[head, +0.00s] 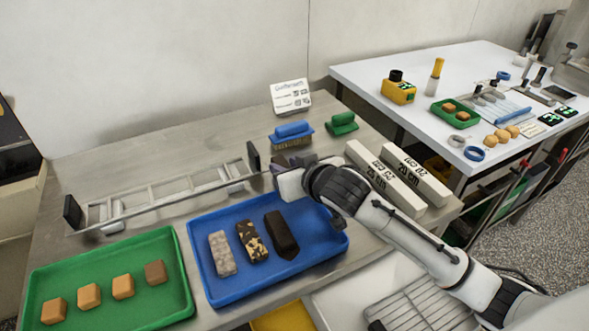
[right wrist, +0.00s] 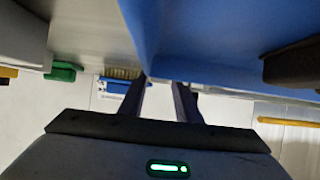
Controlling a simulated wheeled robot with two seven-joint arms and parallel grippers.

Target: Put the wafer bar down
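Three bars lie side by side on the blue tray (head: 321,259): a grey speckled bar (head: 222,253), a cream-and-dark patterned bar (head: 252,241) and a dark brown bar (head: 281,235). I cannot tell which is the wafer bar. My right gripper (head: 292,161) is over the tray's back right side, behind the dark bar and apart from it. In the right wrist view its two fingers (right wrist: 163,98) stand apart with nothing between them. The blue tray (right wrist: 215,40) and a dark bar (right wrist: 292,62) also show there. My left gripper is not in view.
A green tray (head: 173,270) holds several small blocks. Blue (head: 291,131) and green brushes (head: 342,123) and two white 20 cm blocks (head: 415,174) are close behind and right of my gripper.

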